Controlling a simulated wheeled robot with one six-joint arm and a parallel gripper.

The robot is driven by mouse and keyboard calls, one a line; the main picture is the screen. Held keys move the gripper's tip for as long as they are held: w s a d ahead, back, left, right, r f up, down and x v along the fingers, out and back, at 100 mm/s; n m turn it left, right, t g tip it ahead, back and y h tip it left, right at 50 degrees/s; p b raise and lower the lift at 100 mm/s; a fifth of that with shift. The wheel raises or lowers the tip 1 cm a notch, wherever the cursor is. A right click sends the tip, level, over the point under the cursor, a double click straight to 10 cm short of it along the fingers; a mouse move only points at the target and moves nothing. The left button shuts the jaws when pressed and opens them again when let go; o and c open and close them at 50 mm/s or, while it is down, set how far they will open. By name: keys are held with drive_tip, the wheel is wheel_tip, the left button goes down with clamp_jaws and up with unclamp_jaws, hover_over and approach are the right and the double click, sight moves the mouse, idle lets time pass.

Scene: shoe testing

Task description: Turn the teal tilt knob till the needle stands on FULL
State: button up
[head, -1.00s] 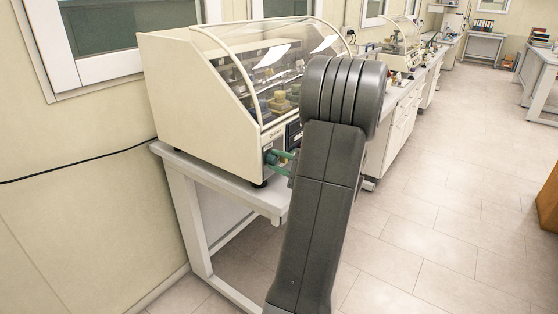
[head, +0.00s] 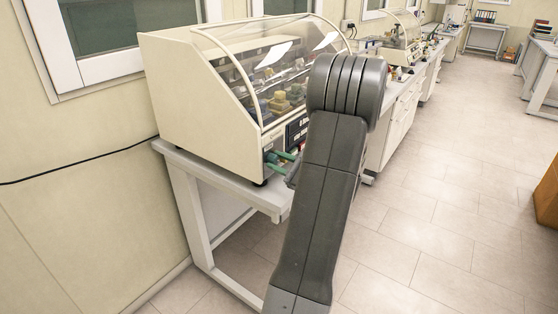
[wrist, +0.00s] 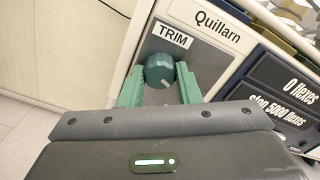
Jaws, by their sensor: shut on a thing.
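The teal knob (wrist: 158,70) sits on the grey front panel of the machine, just below a label reading TRIM. My gripper (wrist: 160,78) has its two green fingers on either side of the knob and is shut on it. In the head view the knob (head: 271,158) and the green fingers (head: 286,157) show small at the machine's lower front corner, partly behind my arm. No needle or FULL mark can be made out in either view.
The cream machine (head: 205,105) with a clear curved cover stands on a white-legged table (head: 190,165). The floor (head: 440,230) at right is clear.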

idle(0.4)
drive_tip(key=o, duration=0.7)
drive_tip(key=shift+d, duration=0.1)
drive_tip(key=b+v, duration=0.2)
drive_tip(key=v, duration=1.1)
drive_tip(key=shift+s+d, duration=0.25)
drive_tip(key=shift+d, duration=0.05)
drive_tip(key=p+x, duration=0.2)
drive_tip(key=x, duration=1.2)
